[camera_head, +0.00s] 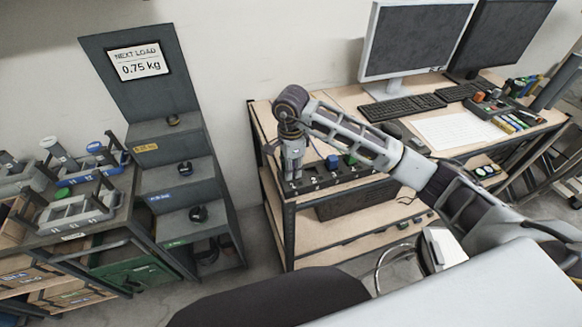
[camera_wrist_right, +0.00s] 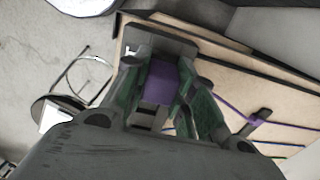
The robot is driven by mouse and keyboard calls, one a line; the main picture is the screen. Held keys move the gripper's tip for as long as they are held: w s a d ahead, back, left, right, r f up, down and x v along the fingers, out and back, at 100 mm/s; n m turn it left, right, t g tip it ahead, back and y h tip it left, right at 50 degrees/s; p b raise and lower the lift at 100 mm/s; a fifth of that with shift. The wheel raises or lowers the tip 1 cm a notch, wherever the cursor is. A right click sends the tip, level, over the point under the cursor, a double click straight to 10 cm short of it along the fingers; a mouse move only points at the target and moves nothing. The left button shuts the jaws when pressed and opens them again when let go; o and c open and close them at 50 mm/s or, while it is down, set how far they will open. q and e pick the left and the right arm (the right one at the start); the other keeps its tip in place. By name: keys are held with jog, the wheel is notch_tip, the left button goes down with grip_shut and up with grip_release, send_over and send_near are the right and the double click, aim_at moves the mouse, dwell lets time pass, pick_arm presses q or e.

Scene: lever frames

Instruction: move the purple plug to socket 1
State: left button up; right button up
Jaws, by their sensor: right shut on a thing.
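My right gripper (camera_head: 292,172) points down at the left end of the dark socket strip (camera_head: 315,183) on the wooden desk. In the right wrist view its green-padded fingers (camera_wrist_right: 160,100) are shut on the purple plug (camera_wrist_right: 159,82). The strip's end (camera_wrist_right: 172,42) shows just beyond the plug, with a small white mark on it. I cannot tell whether the plug is seated in a socket or just above it. The gripper hides the plug in the head view. A blue plug (camera_head: 332,162) and a green plug (camera_head: 351,160) stand farther right along the strip. My left gripper is out of view.
Monitors (camera_head: 415,40), a keyboard (camera_head: 402,107) and a tray of coloured items (camera_head: 497,106) occupy the desk's back and right. A purple cable (camera_wrist_right: 235,111) crosses the wood. A grey stepped stand (camera_head: 175,177) and a cluttered bench (camera_head: 75,238) are at the left.

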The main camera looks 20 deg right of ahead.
jog(key=shift+b, duration=0.55)
dwell(1.8)
jog(key=shift+f+b, duration=0.8)
jog(key=shift+b, duration=0.5)
dwell(2.5)
jog(key=o, duration=1.1)
jog(key=o, duration=0.4)
jog(key=shift+r, duration=0.1)
